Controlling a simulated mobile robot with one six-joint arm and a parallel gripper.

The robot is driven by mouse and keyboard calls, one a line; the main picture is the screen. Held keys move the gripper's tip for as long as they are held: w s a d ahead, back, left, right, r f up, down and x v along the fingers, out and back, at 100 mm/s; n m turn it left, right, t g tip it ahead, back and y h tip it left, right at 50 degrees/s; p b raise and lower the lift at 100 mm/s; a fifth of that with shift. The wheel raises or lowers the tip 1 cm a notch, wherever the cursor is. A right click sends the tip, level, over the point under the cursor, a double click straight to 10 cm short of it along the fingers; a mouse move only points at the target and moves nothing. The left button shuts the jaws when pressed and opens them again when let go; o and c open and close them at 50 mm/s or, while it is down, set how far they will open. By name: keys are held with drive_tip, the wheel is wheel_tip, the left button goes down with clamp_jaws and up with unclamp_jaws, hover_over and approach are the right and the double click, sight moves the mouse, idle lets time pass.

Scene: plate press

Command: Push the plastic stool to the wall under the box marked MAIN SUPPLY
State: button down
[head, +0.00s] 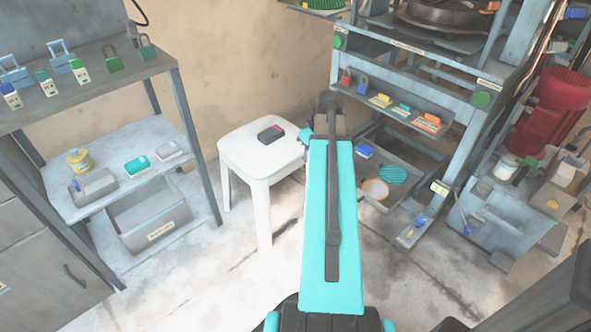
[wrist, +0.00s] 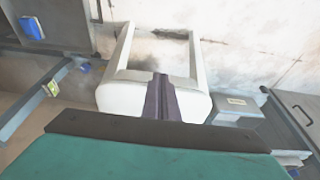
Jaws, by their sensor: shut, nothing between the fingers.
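The white plastic stool (head: 258,150) stands upright on the floor near the tan wall, between a shelf rack and a press frame. In the head view my arm hides most of the gripper. No box marked MAIN SUPPLY shows.
The shelf rack (head: 187,135) with padlocks and a labelled grey bin (head: 148,222) stands left of the stool. The press frame (head: 455,150) stands on the right, with trays and a round bowl (head: 375,189) low down. Open, stained floor (head: 215,285) lies in front.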

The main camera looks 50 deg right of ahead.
drive_tip(key=shift+s+d+r, duration=0.1)
drive_tip(key=shift+d+r, duration=0.05)
idle(0.3)
drive_tip(key=w+f+b, duration=0.5)
drive_tip(key=w+f, duration=0.2)
drive_tip(key=f, duration=0.2)
drive_tip(key=shift+d+f, duration=0.25)
drive_tip(key=shift+f, duration=0.05)
idle(0.5)
